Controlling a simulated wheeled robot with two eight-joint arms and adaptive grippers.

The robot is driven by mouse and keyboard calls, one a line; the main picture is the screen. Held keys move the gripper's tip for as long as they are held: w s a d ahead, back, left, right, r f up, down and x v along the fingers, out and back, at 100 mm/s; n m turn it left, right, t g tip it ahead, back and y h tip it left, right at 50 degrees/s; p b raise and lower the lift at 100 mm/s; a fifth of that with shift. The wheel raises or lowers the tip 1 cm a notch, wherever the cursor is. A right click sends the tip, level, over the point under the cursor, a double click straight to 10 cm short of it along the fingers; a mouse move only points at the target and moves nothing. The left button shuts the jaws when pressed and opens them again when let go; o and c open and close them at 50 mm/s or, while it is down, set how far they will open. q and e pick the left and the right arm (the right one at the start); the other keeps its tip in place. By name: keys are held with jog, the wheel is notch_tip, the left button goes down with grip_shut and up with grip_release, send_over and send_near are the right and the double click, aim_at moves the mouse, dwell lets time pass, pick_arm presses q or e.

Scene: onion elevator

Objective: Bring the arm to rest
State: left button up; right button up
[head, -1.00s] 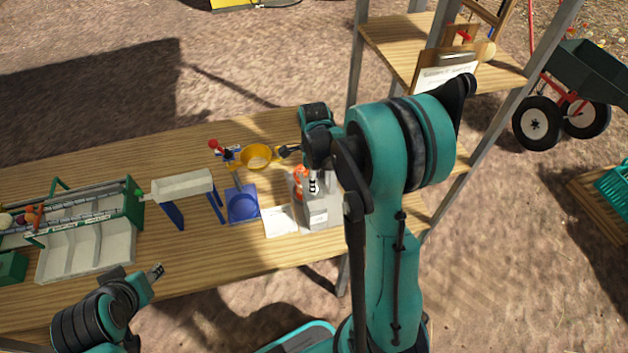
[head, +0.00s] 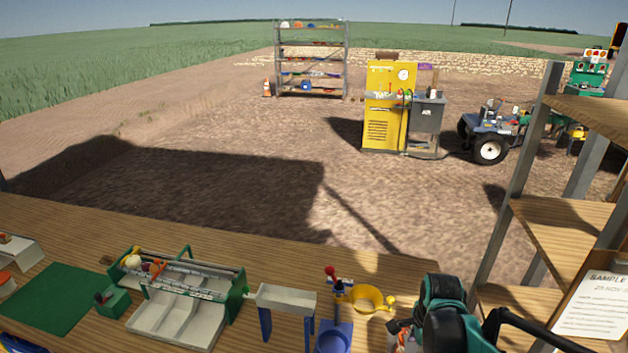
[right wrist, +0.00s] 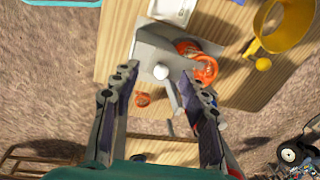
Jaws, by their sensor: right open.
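My right gripper (right wrist: 160,78) is open in the right wrist view, its two fingers wide apart. Beyond the fingers are a grey box (right wrist: 148,50) with a white-tipped lever and orange parts (right wrist: 205,70) on the table (right wrist: 118,45). Nothing is visibly clasped between the fingers. In the head view my right arm (head: 445,310) reaches in at the bottom right, over the table's right end, and hides most of the grey box. The right fingers are not clear there. My left arm and left gripper are not in view.
The wooden table (head: 60,225) holds a green-framed sorter (head: 238,285), a white chute (head: 286,298) on blue legs, a blue tray (head: 333,338) and a yellow ring (head: 365,298). A metal-framed shelf (head: 560,225) stands close on the right. The table's back strip is clear.

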jog(key=s+a+f+n+t+b, duration=0.2)
jog(key=s+a+n+t+b, duration=0.3)
jog(key=n, duration=1.4)
jog(key=s+a+b, duration=0.3)
jog(key=s+b, duration=0.1)
jog(key=s, duration=0.2)
jog(key=shift+s+a+f+t, duration=0.15)
jog(key=shift+s+f+t, duration=0.05)
jog(key=shift+f+t, duration=0.15)
